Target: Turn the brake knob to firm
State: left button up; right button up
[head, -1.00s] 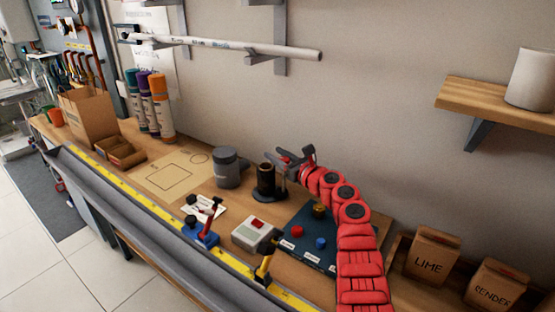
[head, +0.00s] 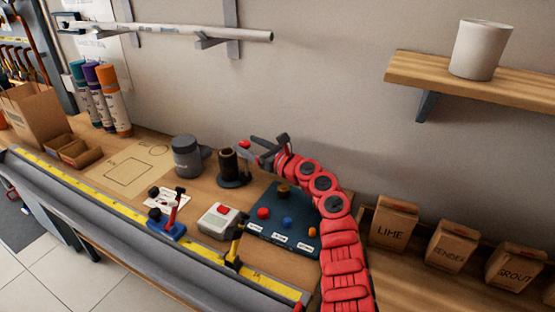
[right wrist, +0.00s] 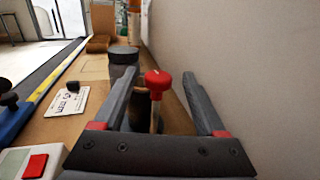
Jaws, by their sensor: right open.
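A dark blue panel (head: 262,232) lies on the bench with a red knob (head: 263,213), a blue knob (head: 287,222), an orange knob (head: 312,232) and a brass-coloured knob (head: 283,189). Its white labels are too small to read, so I cannot tell which is the brake knob. My right gripper (head: 262,149) is open above the bench, beyond the panel, near a dark cylinder (head: 228,163). In the right wrist view, a red-topped stick (right wrist: 157,82) shows between the spread fingers, with no clear grip on it. My left gripper is not in view.
A white box with a red button (head: 218,220), a blue clamp-like tool (head: 166,228) and a yellow-black tool (head: 234,250) stand left of the panel. A grey canister (head: 187,157) is beside the cylinder. Paper bags (head: 394,222) stand at right, below a shelf (head: 465,75).

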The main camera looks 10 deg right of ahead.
jog(key=b+v, duration=0.1)
jog(key=v, duration=1.1)
jog(key=shift+s, duration=0.15)
jog(key=shift+d, duration=0.1)
